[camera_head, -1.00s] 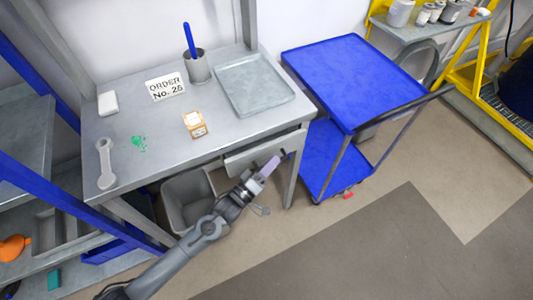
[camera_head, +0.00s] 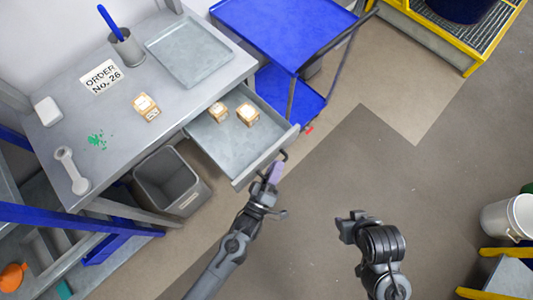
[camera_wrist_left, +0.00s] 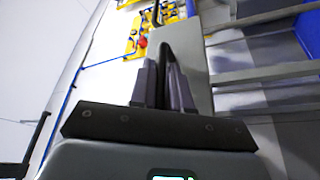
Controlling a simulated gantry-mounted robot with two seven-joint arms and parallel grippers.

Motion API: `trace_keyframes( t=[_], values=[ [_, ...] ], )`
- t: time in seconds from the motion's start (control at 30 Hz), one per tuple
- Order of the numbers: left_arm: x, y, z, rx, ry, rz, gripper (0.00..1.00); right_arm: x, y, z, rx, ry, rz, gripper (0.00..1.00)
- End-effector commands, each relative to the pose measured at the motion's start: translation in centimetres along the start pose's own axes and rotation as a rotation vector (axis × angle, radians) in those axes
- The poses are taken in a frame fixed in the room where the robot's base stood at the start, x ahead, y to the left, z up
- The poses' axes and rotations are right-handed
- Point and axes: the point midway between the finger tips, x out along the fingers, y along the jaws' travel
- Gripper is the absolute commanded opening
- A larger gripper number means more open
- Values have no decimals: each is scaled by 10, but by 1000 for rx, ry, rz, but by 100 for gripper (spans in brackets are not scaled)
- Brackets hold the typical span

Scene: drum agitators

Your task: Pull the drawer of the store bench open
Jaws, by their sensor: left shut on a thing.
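The drawer (camera_head: 218,143) of the store bench (camera_head: 106,75) is pulled well out toward me in the head view. Two small tan boxes, one a box (camera_head: 218,112) at the back and one a box (camera_head: 248,115) nearer the right side, sit inside it. My left gripper (camera_head: 274,172) is at the drawer's front and is shut on its dark handle (camera_head: 283,157). In the left wrist view the fingers (camera_wrist_left: 163,85) are closed together around the dark handle bar. My right gripper (camera_head: 350,224) shows over the floor, away from the bench; its fingers are not clear.
On the bench top are a grey tray (camera_head: 190,48), a cup (camera_head: 127,48) with a blue stick, an order card (camera_head: 102,77), a tan box (camera_head: 145,106) and a wrench (camera_head: 71,170). A blue cart (camera_head: 285,30) stands right of the bench. A grey bin (camera_head: 172,182) stands below. Floor in front is clear.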

Motion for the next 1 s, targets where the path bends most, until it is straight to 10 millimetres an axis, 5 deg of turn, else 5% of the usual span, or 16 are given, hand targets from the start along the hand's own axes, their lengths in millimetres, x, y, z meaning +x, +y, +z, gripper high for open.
trace_keyframes(
  t=[0.5, 0.53, 1.0],
  values=[
    [-2, 5, 6, 0, 1, 3, 0, -1, 1, 0, -4, -1, 3, 43],
    [-2, 5, 6, 0, 1, 3, 22, -1, 1, 0, -4, -1, 4, 43],
    [-13, 4, 6, 0, 0, 0, 23, -2, 2, 0, -9, -2, 7, 43]
  ],
)
